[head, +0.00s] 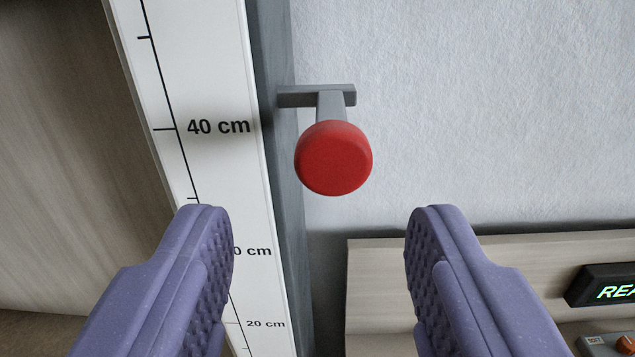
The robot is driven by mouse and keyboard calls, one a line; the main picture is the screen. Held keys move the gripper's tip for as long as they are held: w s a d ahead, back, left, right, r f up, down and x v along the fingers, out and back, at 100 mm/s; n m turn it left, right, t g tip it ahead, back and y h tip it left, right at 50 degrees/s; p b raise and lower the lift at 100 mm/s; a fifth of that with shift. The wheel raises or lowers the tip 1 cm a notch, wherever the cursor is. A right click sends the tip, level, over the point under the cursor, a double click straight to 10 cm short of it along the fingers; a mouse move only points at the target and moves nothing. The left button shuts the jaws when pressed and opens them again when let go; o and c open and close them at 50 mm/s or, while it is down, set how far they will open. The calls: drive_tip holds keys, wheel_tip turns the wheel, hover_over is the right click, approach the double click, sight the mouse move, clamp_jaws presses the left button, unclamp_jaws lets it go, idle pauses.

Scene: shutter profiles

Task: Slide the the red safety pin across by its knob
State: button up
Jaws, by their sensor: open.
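The red round knob (333,158) of the safety pin shows in the upper middle of the head view. It sits on a grey stem that runs back to a short grey bar (291,97) against a dark grey vertical rail. My gripper (320,225) is open, with its two purple ribbed fingers apart at the lower left and lower right. The knob shows above and between the fingertips in the picture, and neither finger touches it. Nothing is held between the fingers.
A white measuring strip (205,75) with centimetre marks runs beside the dark rail (273,60), left of the knob. A pale textured wall (480,110) lies behind. At the lower right are a wooden panel (400,260) and a black display (605,286) with green letters.

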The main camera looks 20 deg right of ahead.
sight(331, 161)
drive_tip(key=x, duration=0.6)
drive_tip(key=shift+w+d+r, duration=0.15)
drive_tip(key=shift+w+d, duration=0.25)
drive_tip(key=shift+d, duration=0.05)
drive_tip(key=shift+a, duration=0.1)
drive_tip(key=shift+c, duration=0.5)
